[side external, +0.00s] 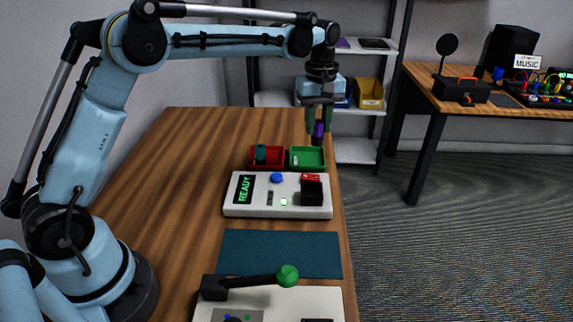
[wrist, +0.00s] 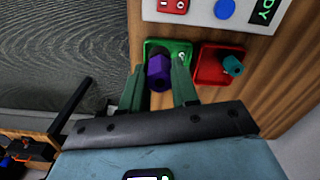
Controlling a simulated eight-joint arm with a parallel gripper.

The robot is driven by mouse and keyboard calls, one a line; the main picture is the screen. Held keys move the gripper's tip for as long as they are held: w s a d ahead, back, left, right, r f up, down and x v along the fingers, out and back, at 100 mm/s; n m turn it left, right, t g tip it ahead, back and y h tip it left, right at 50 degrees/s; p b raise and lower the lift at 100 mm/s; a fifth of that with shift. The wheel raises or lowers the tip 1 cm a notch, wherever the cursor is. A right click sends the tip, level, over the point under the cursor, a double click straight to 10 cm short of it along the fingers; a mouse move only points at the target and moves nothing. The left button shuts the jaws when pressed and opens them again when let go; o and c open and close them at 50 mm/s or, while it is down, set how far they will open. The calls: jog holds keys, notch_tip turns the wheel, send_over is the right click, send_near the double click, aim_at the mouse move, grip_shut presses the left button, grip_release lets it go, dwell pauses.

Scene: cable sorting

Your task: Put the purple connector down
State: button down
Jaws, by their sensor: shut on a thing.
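My gripper (side external: 319,121) is shut on the purple connector (side external: 318,130) and holds it in the air near the table's right edge. In the wrist view the purple connector (wrist: 159,73) sits between the two green fingers, in line with the green tray (wrist: 182,47). In the side view the green tray (side external: 308,158) lies on the table, below the connector. The connector appears above the tray's far right part; its exact height over the tray is hard to tell.
A red tray (side external: 266,157) beside the green one holds a teal connector (side external: 260,152). A white device (side external: 277,195) with a READY display stands nearer, then a dark teal mat (side external: 280,254) and a lever with a green knob (side external: 288,275). A shelf stands behind.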

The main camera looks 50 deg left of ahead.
jog(key=shift+w+a+f, duration=0.5)
jog(key=shift+a+f, duration=0.75)
jog(key=shift+f, duration=0.25)
jog(key=shift+w+a+f, duration=0.55)
jog(key=shift+a+f, duration=0.65)
jog(key=shift+f, duration=0.25)
jog(key=shift+w+a+f, duration=0.5)
jog(key=shift+a+f, duration=0.75)
jog(key=shift+f, duration=0.25)
jog(key=shift+f, duration=0.15)
jog(key=c, duration=0.8)
grip_release()
jog(key=shift+c, duration=0.2)
